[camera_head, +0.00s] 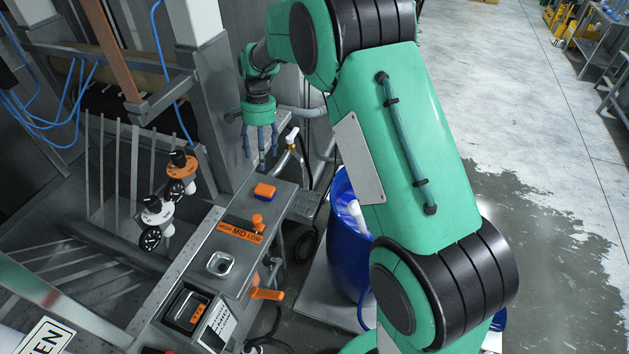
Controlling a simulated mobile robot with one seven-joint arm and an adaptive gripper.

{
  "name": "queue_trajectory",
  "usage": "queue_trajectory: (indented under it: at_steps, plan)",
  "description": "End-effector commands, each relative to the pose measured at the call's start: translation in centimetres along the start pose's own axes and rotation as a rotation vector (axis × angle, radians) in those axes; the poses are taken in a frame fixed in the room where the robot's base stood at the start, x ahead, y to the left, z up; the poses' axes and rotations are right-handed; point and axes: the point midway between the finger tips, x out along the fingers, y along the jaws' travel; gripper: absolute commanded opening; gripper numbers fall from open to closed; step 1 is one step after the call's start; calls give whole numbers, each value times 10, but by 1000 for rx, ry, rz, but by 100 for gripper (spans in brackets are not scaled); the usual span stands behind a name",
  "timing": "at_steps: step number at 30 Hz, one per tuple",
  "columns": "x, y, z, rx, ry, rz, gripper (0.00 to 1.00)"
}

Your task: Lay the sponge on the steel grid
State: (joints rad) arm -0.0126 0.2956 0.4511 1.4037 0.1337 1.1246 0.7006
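The sponge (264,191), orange on top with a blue lower layer, lies on the far part of the steel control panel (205,264). My gripper (261,160) points down above and just behind the sponge in the picture, with a gap between its fingertips and the sponge. Its blue-grey fingers are spread apart with nothing between them. Spaced steel bars (118,165) stand in the machine at the left, and more steel slats (75,268) lie lower down. I cannot tell which of these is the steel grid.
Orange and white valves with black knobs (180,168) (154,213) stand between the bars and the panel. An orange knob (257,221) is close to the sponge. A blue barrel (346,250) stands right of the panel. Open floor (500,90) lies at the right.

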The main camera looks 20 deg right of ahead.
Motion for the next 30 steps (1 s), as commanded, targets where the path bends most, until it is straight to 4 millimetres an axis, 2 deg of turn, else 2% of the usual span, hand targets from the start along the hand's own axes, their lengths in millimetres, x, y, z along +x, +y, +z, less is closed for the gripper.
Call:
queue_trajectory:
  at_steps: [5,11,19,25,30]
  plan:
    - [-23,9,11,-31,23,-14,64]
    - [-68,32,38,-102,76,-43,64]
    - [-128,79,87,-224,167,-81,64]
    - [-160,117,126,-314,237,-103,64]
    - [-180,151,160,-389,299,-117,64]
